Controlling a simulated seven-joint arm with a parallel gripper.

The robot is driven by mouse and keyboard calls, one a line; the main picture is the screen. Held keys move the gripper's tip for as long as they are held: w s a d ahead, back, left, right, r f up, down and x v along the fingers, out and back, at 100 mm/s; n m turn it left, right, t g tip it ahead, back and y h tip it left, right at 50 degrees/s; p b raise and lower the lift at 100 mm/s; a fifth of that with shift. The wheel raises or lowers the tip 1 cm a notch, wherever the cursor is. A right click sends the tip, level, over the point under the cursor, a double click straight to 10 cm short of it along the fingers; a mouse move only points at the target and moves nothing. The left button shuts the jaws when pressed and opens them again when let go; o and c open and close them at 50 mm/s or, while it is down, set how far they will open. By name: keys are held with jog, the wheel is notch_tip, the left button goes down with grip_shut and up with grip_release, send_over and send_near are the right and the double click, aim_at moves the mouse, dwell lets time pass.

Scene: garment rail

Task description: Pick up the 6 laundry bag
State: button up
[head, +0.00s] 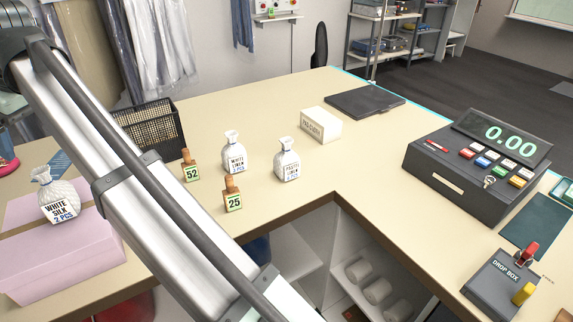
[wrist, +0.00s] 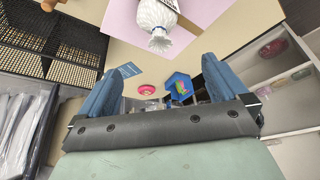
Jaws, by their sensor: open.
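Three white laundry bags with tied necks show in the head view. One (head: 57,198) sits on a pink box (head: 75,268) at left; its label reads WHITE SILK 2 PCS. A second bag (head: 235,160) labelled WHITE LINEN and a third bag (head: 287,165) stand upright on the counter; their bottom label lines are too small to read, so I cannot tell which says 6. My gripper (wrist: 158,88) is open and empty in the wrist view. A white bag (wrist: 156,20) on a pink surface shows beyond its fingers, apart from them. The head view does not show my gripper.
Number stands 52 (head: 191,170) and 25 (head: 233,198) stand near the counter bags. A black wire basket (head: 145,128) is behind them, a white block (head: 321,127) to the right. A cash register (head: 475,160) and drop box (head: 498,288) are at right. Mid-counter is clear.

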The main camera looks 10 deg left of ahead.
jog(key=w+d+f+m+t, duration=0.1)
jog(key=w+d, duration=0.3)
jog(key=w, duration=0.4)
jog(key=w+d+m, duration=0.2)
jog(key=w+d, duration=0.3)
jog(key=w, duration=0.3)
jog(key=m+t+h, duration=0.1)
jog(key=m+t, duration=0.1)
jog(key=m, duration=0.4)
send_over(289, 154)
notch_tip(289, 154, down, 10)
jog(key=f, duration=0.6)
jog(key=d+f, duration=0.1)
jog(key=f, duration=0.3)
jog(key=shift+s+f, duration=0.1)
jog(key=shift+s, duration=0.3)
jog(key=shift+x, duration=2.6)
jog(key=shift+s, duration=0.1)
